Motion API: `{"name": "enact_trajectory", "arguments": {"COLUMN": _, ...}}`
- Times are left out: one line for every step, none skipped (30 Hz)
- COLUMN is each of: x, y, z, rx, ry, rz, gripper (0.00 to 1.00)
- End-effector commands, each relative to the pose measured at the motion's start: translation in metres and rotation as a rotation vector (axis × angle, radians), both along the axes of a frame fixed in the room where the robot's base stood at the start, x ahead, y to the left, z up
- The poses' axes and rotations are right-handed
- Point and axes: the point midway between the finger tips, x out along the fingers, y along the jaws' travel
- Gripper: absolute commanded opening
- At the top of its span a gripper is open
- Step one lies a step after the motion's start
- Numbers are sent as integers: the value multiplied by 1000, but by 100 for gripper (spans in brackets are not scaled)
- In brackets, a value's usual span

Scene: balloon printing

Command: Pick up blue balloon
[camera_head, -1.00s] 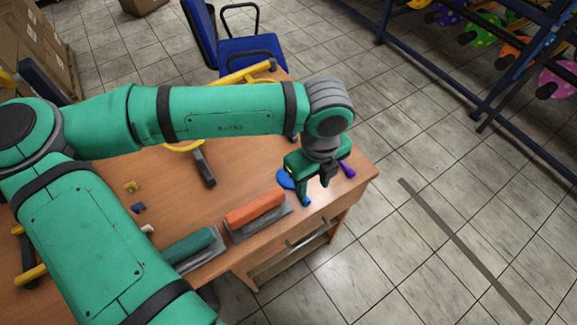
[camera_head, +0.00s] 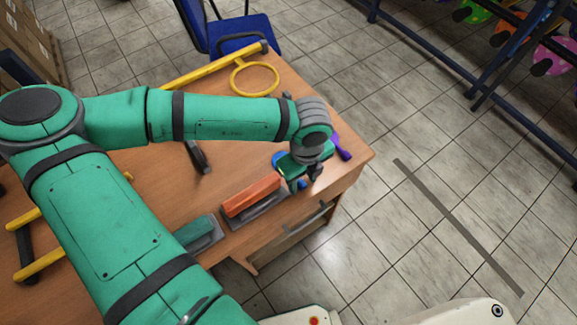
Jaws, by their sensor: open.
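The blue balloon (camera_head: 277,160) lies on the wooden table (camera_head: 240,168) near its right end. It is mostly hidden behind my gripper (camera_head: 303,187), and only a blue edge shows at the left; a little blue also shows by the fingers. My gripper points down right over the balloon, with its fingers apart. I cannot tell whether the fingers touch the balloon. A purple balloon (camera_head: 341,147) lies just right of my gripper, at the table's right edge.
A yellow ring stand (camera_head: 255,79) stands at the back. A blue chair (camera_head: 237,38) is behind the table. A rack with balloons (camera_head: 557,52) is at upper right.

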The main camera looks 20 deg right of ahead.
Motion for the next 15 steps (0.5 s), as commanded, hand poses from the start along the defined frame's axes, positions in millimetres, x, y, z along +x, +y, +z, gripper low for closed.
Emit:
{"name": "enact_trajectory", "arguments": {"x": 0, "y": 0, "z": -5, "rx": 0, "ry": 1, "rz": 0, "gripper": 42}}
{"name": "enact_trajectory", "arguments": {"x": 0, "y": 0, "z": -6, "rx": -1, "ry": 0, "rz": 0, "gripper": 42}}
{"name": "enact_trajectory", "arguments": {"x": 0, "y": 0, "z": -8, "rx": -1, "ry": 0, "rz": 1, "gripper": 42}}
{"name": "enact_trajectory", "arguments": {"x": 0, "y": 0, "z": -9, "rx": -1, "ry": 0, "rz": 1, "gripper": 42}}
{"name": "enact_trajectory", "arguments": {"x": 0, "y": 0, "z": -10, "rx": -1, "ry": 0, "rz": 1, "gripper": 42}}
{"name": "enact_trajectory", "arguments": {"x": 0, "y": 0, "z": -10, "rx": -1, "ry": 0, "rz": 1, "gripper": 42}}
{"name": "enact_trajectory", "arguments": {"x": 0, "y": 0, "z": -10, "rx": -1, "ry": 0, "rz": 1, "gripper": 42}}
{"name": "enact_trajectory", "arguments": {"x": 0, "y": 0, "z": -10, "rx": -1, "ry": 0, "rz": 1, "gripper": 42}}
{"name": "enact_trajectory", "arguments": {"x": 0, "y": 0, "z": -9, "rx": -1, "ry": 0, "rz": 1, "gripper": 42}}
{"name": "enact_trajectory", "arguments": {"x": 0, "y": 0, "z": -9, "rx": -1, "ry": 0, "rz": 1, "gripper": 42}}
{"name": "enact_trajectory", "arguments": {"x": 0, "y": 0, "z": -9, "rx": -1, "ry": 0, "rz": 1, "gripper": 37}}
{"name": "enact_trajectory", "arguments": {"x": 0, "y": 0, "z": -9, "rx": -1, "ry": 0, "rz": 1, "gripper": 28}}
{"name": "enact_trajectory", "arguments": {"x": 0, "y": 0, "z": -9, "rx": -1, "ry": 0, "rz": 1, "gripper": 21}}
{"name": "enact_trajectory", "arguments": {"x": 0, "y": 0, "z": -9, "rx": -1, "ry": 0, "rz": 1, "gripper": 14}}
{"name": "enact_trajectory", "arguments": {"x": 0, "y": 0, "z": -9, "rx": -1, "ry": 0, "rz": 0, "gripper": 7}}
